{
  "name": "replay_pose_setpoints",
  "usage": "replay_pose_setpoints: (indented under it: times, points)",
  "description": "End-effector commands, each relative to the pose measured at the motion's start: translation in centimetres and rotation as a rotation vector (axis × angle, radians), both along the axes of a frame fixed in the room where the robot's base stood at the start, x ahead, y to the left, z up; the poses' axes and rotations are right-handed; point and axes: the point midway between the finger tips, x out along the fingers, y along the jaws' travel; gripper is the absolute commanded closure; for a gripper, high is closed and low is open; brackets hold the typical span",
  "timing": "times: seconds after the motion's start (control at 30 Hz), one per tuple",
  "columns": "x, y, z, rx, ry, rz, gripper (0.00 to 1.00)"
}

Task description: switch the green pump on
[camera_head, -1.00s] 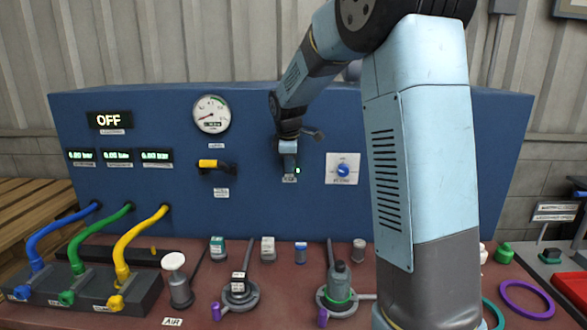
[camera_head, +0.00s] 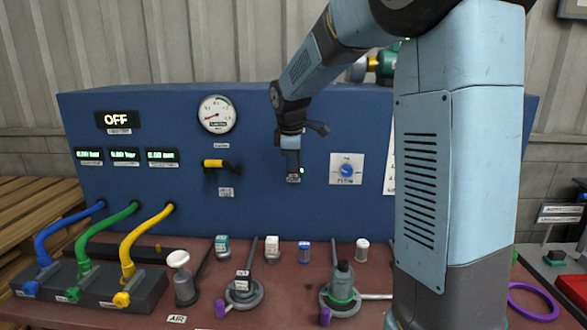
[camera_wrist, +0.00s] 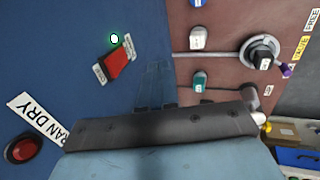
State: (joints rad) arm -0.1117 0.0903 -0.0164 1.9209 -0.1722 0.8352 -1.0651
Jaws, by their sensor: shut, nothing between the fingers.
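My gripper (camera_head: 292,168) points at the blue panel (camera_head: 250,195), beside a small lit green lamp (camera_head: 302,170). It is shut and empty. The wrist view shows a red rocker switch (camera_wrist: 115,66) between two small white labels, with the green lamp (camera_wrist: 114,38) next to it. I cannot tell whether the gripper touches the switch. A display (camera_head: 118,119) on the panel reads OFF. A green part (camera_head: 385,63) shows above the panel, partly behind my arm; I cannot tell whether it is the green pump.
A blue knob (camera_head: 346,171) on a white plate sits right of my gripper, and a yellow-handled valve (camera_head: 214,163) left. The wrist view shows a red button (camera_wrist: 22,149) near a "RAN DRY" label. Hoses, capped bottles and a green-ringed fitting (camera_head: 341,300) crowd the red bench.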

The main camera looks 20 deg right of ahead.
Motion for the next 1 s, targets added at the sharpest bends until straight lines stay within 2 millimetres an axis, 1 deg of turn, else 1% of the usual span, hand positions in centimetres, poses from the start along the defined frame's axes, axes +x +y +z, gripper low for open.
replay_pose_setpoints:
  times: [0.03,0.1,0.2,0.33,0.5,0.87,0.97,1.0]
  points:
    - [-0.5,0.2,1.1,0.0,-0.005,0.001,1.0]
    - [-1.2,0.4,2.1,0.001,-0.004,0.001,1.0]
    - [-2.0,0.5,3.3,0.0,-0.003,-0.001,1.0]
    - [-2.7,0.7,4.4,0.0,-0.002,-0.002,1.0]
    - [-3.0,0.9,5.0,0.0,-0.001,-0.002,1.0]
    - [-3.2,0.8,5.1,0.002,-0.002,-0.006,1.0]
    - [-4.2,0.6,5.5,0.016,-0.013,-0.039,1.0]
    - [-4.9,0.4,5.7,0.026,-0.018,-0.062,1.0]
